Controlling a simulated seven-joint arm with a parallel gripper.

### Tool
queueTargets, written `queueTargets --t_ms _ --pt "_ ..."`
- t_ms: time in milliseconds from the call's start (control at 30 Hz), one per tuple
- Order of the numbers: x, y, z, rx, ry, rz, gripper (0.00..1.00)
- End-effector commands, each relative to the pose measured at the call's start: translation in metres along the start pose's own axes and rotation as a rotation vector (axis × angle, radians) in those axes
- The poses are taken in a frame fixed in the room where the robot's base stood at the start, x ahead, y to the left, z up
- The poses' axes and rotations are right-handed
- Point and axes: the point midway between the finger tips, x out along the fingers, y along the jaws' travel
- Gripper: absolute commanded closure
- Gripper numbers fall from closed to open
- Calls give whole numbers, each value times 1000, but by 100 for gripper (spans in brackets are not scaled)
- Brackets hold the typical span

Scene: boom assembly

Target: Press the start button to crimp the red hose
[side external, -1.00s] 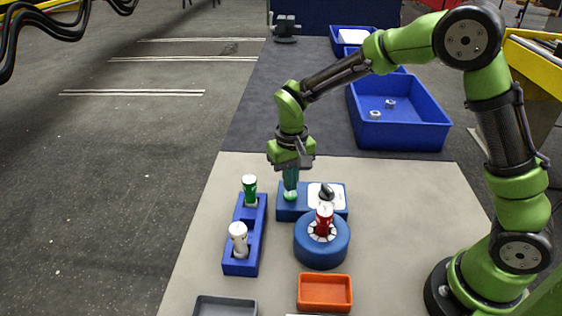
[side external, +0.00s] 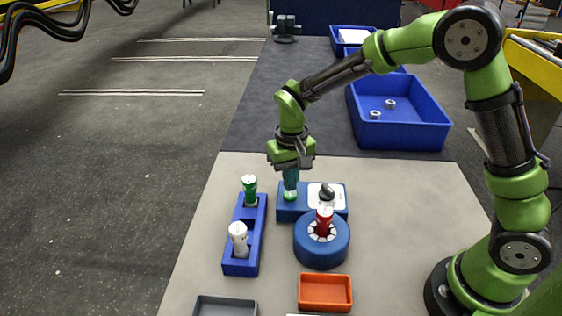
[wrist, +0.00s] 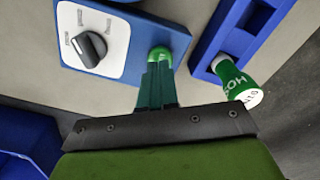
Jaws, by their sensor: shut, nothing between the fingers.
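The red hose (side external: 325,216) stands upright in the round blue crimper (side external: 322,252), in its white ring of jaws. The blue control box (side external: 312,210) behind it carries a green start button (side external: 290,198) on the left and a dark knob on a white panel. My gripper (side external: 291,190) is shut and empty, pointing down with its fingertips at the green button. In the wrist view, my gripper (wrist: 157,68) overlaps the near side of the green button (wrist: 160,52). I cannot tell whether the button is pressed in.
A blue rack (side external: 244,263) left of the box holds a green hose (side external: 250,188) and a white hose (side external: 239,240). An orange tray (side external: 325,293) and a grey tray (side external: 226,307) lie in front. Blue bins (side external: 405,132) stand behind.

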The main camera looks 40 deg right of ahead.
Motion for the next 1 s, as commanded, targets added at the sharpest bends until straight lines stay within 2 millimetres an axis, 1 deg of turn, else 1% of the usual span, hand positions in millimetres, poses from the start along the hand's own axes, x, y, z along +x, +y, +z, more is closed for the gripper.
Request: queueTargets --t_ms 267,933,1000 --pt "1 0 0 0 0 0 100" --pt "21 0 0 0 -1 0 100" --pt "20 0 0 0 -1 0 100"
